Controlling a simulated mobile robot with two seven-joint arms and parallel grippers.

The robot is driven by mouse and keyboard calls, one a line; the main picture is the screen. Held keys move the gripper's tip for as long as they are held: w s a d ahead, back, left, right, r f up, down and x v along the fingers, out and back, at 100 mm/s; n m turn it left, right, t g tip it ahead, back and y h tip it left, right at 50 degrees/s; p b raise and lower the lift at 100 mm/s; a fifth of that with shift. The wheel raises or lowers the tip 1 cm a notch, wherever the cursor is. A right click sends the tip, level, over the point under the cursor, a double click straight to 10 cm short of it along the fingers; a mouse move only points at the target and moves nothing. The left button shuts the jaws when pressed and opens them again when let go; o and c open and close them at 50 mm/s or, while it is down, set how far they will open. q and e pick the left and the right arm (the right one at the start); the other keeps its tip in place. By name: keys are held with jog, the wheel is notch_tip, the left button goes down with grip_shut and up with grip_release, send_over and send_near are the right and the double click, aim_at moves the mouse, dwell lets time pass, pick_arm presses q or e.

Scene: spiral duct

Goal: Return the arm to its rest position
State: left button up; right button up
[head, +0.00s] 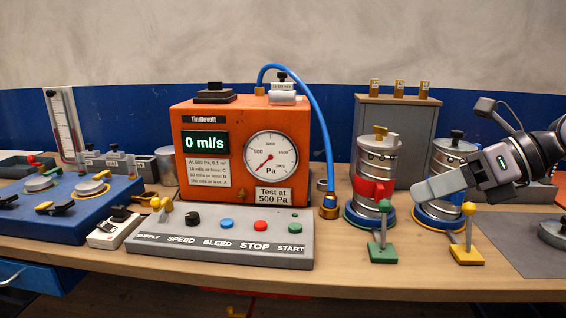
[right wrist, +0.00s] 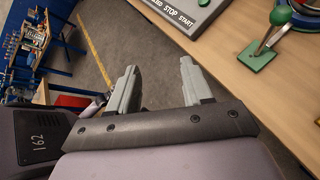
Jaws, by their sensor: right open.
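My right gripper (head: 438,186) reaches in from the right in the head view, in front of the right-hand metal duct can (head: 447,158) and hiding part of it. In the right wrist view its two grey fingers (right wrist: 157,92) stand apart with nothing between them. Beyond them are the floor and the table's front edge. My left gripper does not show in the head view.
An orange tester (head: 247,116) reads 0 ml/s behind a grey button panel (head: 222,240). A blue hose (head: 322,110) arches from its top. Another duct can (head: 377,165) with a red band stands left of my gripper. Green (head: 382,250) and yellow (head: 467,250) levers stand in front.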

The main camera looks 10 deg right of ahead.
jog(key=a+f+m+y, duration=0.55)
jog(key=a+y, duration=0.25)
jog(key=a, duration=0.2)
notch_tip(320, 180, down, 10)
jog(key=w+m+t+h+p, duration=0.2)
jog(key=m+t+h, duration=0.3)
jog(key=m+t, duration=0.85)
jog(key=s+d+f+m+g+h, duration=0.1)
jog(key=s+f+m+g+h, duration=0.1)
jog(key=f+m+h, duration=0.35)
jog(key=s+d+f+m+g+h, duration=0.1)
jog(key=s+f+m+h, duration=0.2)
jog(key=f+m, duration=0.55)
jog(key=s+a+f+m+g+h, duration=0.2)
jog(key=s+f+m+g, duration=0.4)
jog(key=s+f, duration=0.6)
notch_tip(320, 180, down, 2)
jog(key=shift+s+a+f+p, duration=0.15)
jog(key=shift+s+a+p, duration=0.15)
jog(key=shift+s, duration=0.05)
jog(key=shift+g, duration=0.25)
